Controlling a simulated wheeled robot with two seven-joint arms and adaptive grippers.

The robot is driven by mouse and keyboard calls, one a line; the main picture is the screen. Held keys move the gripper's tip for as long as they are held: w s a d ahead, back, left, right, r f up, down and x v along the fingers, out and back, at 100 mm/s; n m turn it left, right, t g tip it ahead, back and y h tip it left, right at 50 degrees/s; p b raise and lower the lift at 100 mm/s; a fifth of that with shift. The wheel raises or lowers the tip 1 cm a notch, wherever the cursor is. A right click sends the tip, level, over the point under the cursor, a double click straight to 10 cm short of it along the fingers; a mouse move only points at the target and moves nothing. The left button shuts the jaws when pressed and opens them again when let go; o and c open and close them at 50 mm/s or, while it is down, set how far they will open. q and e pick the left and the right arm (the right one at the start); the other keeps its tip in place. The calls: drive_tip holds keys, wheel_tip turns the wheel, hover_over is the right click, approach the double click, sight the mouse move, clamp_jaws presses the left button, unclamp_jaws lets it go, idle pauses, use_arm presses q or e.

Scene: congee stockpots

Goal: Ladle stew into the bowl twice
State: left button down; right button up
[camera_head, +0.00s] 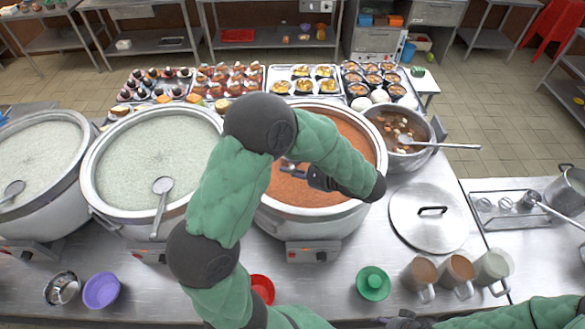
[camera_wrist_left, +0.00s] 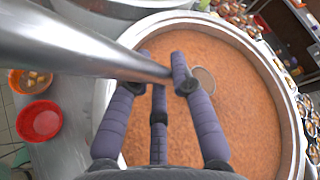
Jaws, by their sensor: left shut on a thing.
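The wide steel pot of orange-brown stew (camera_head: 322,128) stands mid-table; the stew (camera_wrist_left: 225,120) fills most of the left wrist view. My left gripper (camera_head: 300,172) reaches over this pot. In the left wrist view it (camera_wrist_left: 165,75) is shut on a thick steel ladle handle (camera_wrist_left: 95,48). A pale round shape, likely the ladle's bowl (camera_wrist_left: 204,80), shows at the stew surface. A red bowl (camera_head: 262,289), also in the left wrist view (camera_wrist_left: 40,122), looks empty. Beside it is an orange bowl (camera_wrist_left: 30,80) with pale chunks. My right gripper (camera_head: 402,320) shows only partly at the bottom edge.
Two pale congee pots (camera_head: 150,150) with ladles stand left. A smaller brown-soup pot (camera_head: 398,132) and a lid (camera_head: 430,218) are right. Mugs (camera_head: 457,272), a green bowl (camera_head: 373,283) and a purple bowl (camera_head: 101,290) stand near the front. Trays of food line the back.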

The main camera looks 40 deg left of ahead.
use_arm(q)
drive_tip(key=shift+r+p, duration=3.4)
drive_tip(key=shift+r, duration=1.9)
drive_tip(key=shift+f+b, duration=0.1)
drive_tip(key=shift+b, duration=0.6)
drive_tip(key=shift+n+t+y+b, duration=0.3)
drive_tip(key=shift+n+y+b, duration=0.35)
drive_tip(key=shift+b, duration=0.65)
